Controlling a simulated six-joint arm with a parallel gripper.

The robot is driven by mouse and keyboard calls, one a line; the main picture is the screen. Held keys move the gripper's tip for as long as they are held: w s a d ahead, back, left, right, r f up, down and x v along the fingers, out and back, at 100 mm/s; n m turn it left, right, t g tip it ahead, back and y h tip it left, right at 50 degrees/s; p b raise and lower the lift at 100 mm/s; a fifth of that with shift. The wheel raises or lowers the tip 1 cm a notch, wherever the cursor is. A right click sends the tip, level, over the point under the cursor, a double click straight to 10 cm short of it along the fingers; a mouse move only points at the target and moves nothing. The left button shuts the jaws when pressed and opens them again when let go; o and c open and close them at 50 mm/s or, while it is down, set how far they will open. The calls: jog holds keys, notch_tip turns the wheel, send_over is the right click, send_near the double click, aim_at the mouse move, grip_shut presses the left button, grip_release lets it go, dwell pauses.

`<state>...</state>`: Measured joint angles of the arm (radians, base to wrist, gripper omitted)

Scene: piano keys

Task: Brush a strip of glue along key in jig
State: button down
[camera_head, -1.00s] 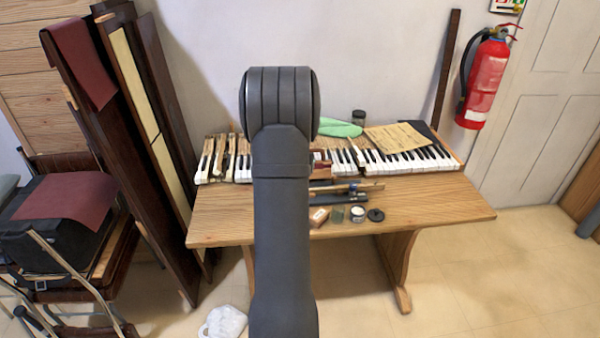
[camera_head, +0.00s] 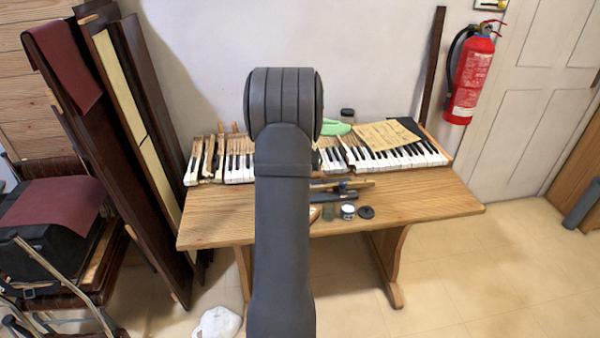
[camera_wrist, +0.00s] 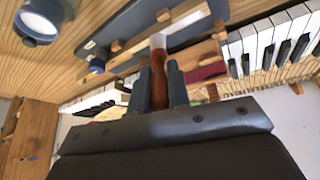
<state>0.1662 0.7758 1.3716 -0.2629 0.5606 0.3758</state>
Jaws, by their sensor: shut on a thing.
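In the wrist view my gripper (camera_wrist: 160,80) is shut on a brush (camera_wrist: 158,62) with a reddish-brown handle and a pale tip. The brush tip lies over the long pale wooden key (camera_wrist: 186,22); I cannot tell whether they touch. The key lies on the dark blue-grey jig (camera_wrist: 138,18) with small wooden blocks. The open glue jar (camera_wrist: 39,24), with white contents, stands to the left of the jig. In the head view my arm hides the gripper and brush. The key (camera_head: 361,184) and the glue jar (camera_head: 348,211) show right of it.
The keyboard (camera_head: 400,155) runs along the back of the wooden table (camera_head: 215,220), with loose keys at its left. A paper sheet (camera_head: 385,135) lies on it. A black lid (camera_head: 366,212) lies beside the glue jar. The table's front left is clear.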

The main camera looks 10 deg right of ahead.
jog(key=d, duration=0.6)
jog(key=shift+d, duration=0.35)
jog(key=shift+a, duration=0.1)
jog(key=a, duration=1.1)
jog(key=shift+a, duration=0.25)
dwell(0.7)
jog(key=shift+r, duration=3)
notch_tip(320, 180, up, 3)
